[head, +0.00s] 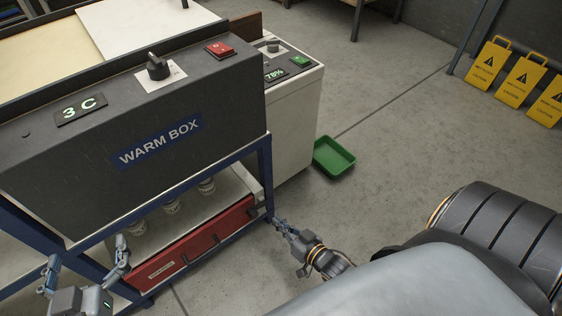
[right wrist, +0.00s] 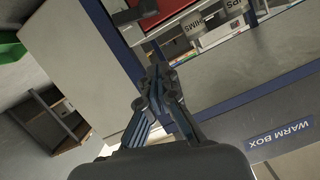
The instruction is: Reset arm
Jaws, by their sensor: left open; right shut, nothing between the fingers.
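My left gripper (head: 86,254) is at the bottom left of the head view, in front of the blue frame under the warm box (head: 170,135). Its two fingers are spread wide, with nothing between them. My right gripper (head: 279,222) is right of the frame's corner leg, by the end of the red drawer (head: 190,243). It is shut and empty, and its fingers also show together in the right wrist view (right wrist: 155,80). I cannot tell whether it touches the leg. Part of my right arm stretches behind it to the right.
The warm box has a black knob (head: 158,67), a red switch (head: 219,50) and a "3 C" display (head: 80,108). Several canisters (head: 171,206) stand on the shelf below. A white cabinet (head: 297,120), green tray (head: 334,157) and yellow caution signs (head: 489,63) stand beyond. Floor between is clear.

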